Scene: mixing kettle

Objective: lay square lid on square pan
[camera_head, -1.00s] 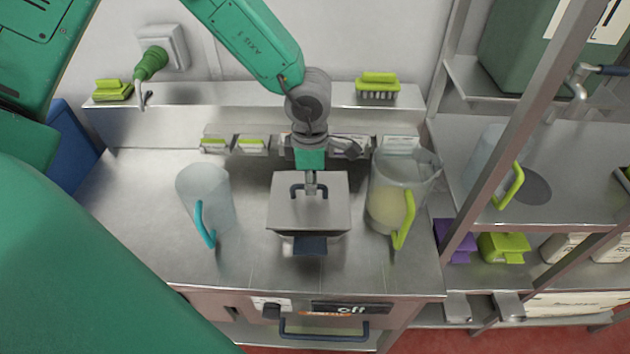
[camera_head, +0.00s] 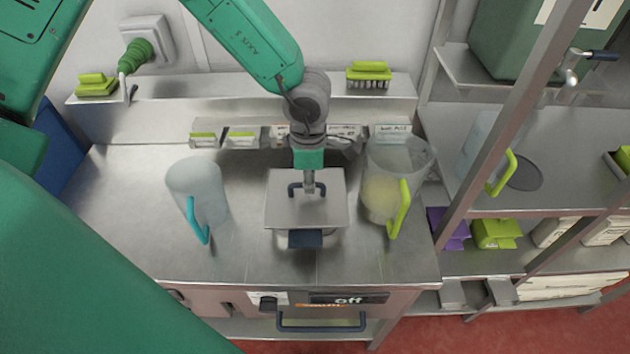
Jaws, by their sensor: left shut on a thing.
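The square lid (camera_head: 282,212) is a flat grey metal plate with a dark blue handle (camera_head: 292,190) on top. My left gripper (camera_head: 309,187) comes down from above and is shut on the lid's handle. The square pan (camera_head: 320,238) is below the lid, its lower body and dark blue front handle (camera_head: 305,239) showing under the lid's front edge. The lid hides the pan's opening; I cannot tell whether lid and rim touch. My right gripper is not in view.
A clear jug with a cyan handle (camera_head: 199,190) stands left of the pan. A jug with yellowish contents and a lime handle (camera_head: 383,192) stands close on the right. Behind is a ledge with green brushes (camera_head: 368,75). A metal post (camera_head: 520,110) rises at right.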

